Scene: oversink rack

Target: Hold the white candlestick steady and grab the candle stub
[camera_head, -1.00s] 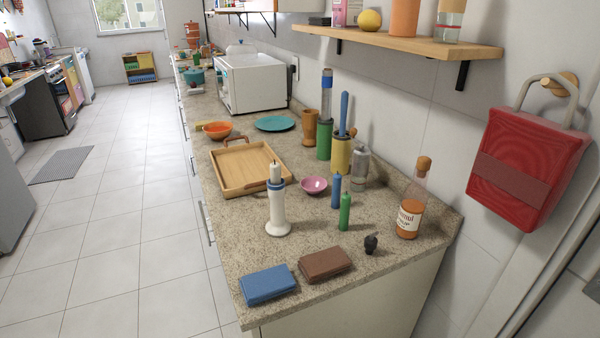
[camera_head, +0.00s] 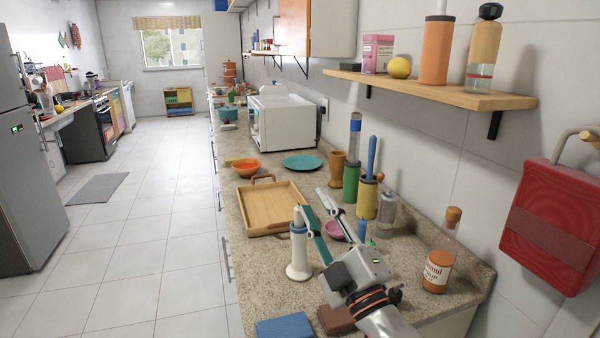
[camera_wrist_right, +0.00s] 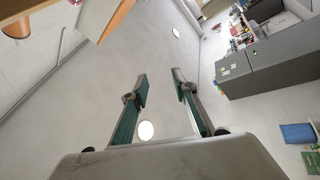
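The white candlestick (camera_head: 299,258) with blue bands stands upright on the speckled counter. The candle stub (camera_head: 298,217) shows at its top, partly hidden by a fingertip of my right gripper. My right gripper (camera_head: 312,203) comes in from the lower right, its two green-lined fingers spread. One finger crosses the picture just right of the candlestick's top; I cannot tell whether it touches. In the right wrist view my right gripper (camera_wrist_right: 161,86) is open with nothing between its fingers, and neither candlestick nor stub shows. My left gripper is not in view.
A wooden tray (camera_head: 270,207) lies behind the candlestick. A pink bowl (camera_head: 334,230) is partly covered by my gripper. A sauce bottle (camera_head: 438,263) stands at right. A blue box (camera_head: 285,328) lies in front. A shelf (camera_head: 430,88) overhangs the right side.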

